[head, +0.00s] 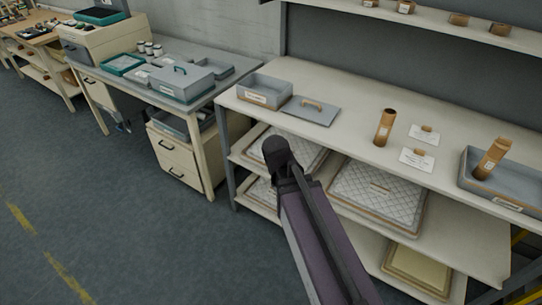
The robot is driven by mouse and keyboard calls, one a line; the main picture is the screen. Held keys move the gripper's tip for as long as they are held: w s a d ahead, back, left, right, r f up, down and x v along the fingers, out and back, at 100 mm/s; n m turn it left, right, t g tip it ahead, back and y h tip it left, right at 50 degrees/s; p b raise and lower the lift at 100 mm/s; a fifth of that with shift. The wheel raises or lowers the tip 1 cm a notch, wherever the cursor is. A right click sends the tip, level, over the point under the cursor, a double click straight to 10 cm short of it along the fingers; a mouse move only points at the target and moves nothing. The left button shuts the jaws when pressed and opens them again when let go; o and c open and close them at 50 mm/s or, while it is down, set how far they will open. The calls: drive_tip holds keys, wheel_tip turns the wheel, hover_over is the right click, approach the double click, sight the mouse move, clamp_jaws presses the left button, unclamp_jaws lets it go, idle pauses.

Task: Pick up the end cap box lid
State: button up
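A flat grey lid (322,114) with a tan handle lies on the cream bench top, right of an open grey box (264,92). The box bears a small label too small to read, so I cannot confirm it is the end cap box. The lid lies apart from the box opening, handle up, and nothing covers it. My dark arm reaches up from the bottom of the head view and ends in a rounded joint in front of the bench, below the lid in the picture. I cannot make out my gripper or its fingers.
Quilted pads (378,196) fill the shelf below. A second table at left holds a grey box (181,82) with a teal handle. An upper shelf (440,22) overhangs behind.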

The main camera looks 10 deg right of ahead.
drive_tip(key=shift+s+d+f+n+g+y, duration=0.1)
drive_tip(key=shift+s+d+n+g+y, duration=0.15)
drive_tip(key=shift+s+d+y, duration=0.45)
drive_tip(key=shift+s+d+f+n+g+y, duration=0.1)
drive_tip(key=shift+s+d+n+g+y, duration=0.2)
drive_tip(key=shift+s+d, duration=0.65)
drive_tip(key=shift+s+a, duration=0.2)
drive_tip(key=shift+s, duration=0.05)
